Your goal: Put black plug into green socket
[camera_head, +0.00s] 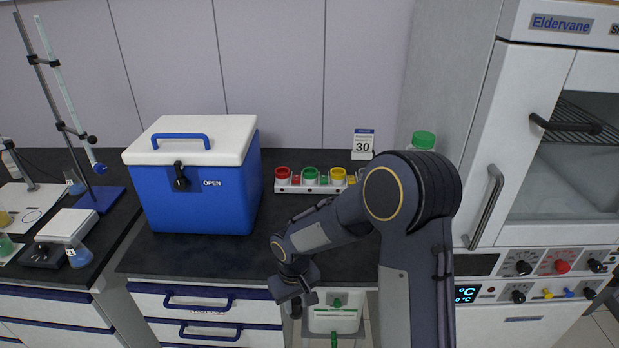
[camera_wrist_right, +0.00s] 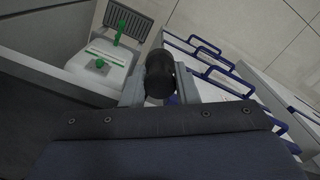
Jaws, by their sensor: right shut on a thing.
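A black plug (camera_wrist_right: 159,76) sits between the fingers of my right gripper (camera_wrist_right: 160,92) in the right wrist view. In the head view my right gripper (camera_head: 294,304) is in front of the drawers, below the counter's front edge, with a dark end of the plug showing under it. The green socket (camera_head: 310,174) is in a white strip on the counter, between a red socket (camera_head: 283,174) and a yellow socket (camera_head: 337,175). The gripper is well apart from the strip. My left gripper is not in view.
A blue and white cooler (camera_head: 200,190) stands left of the socket strip. A white container with green valves (camera_head: 334,318) is below the counter, near my right gripper. A green-capped bottle (camera_head: 423,140) and an oven (camera_head: 540,120) are at right. Glassware stands far left.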

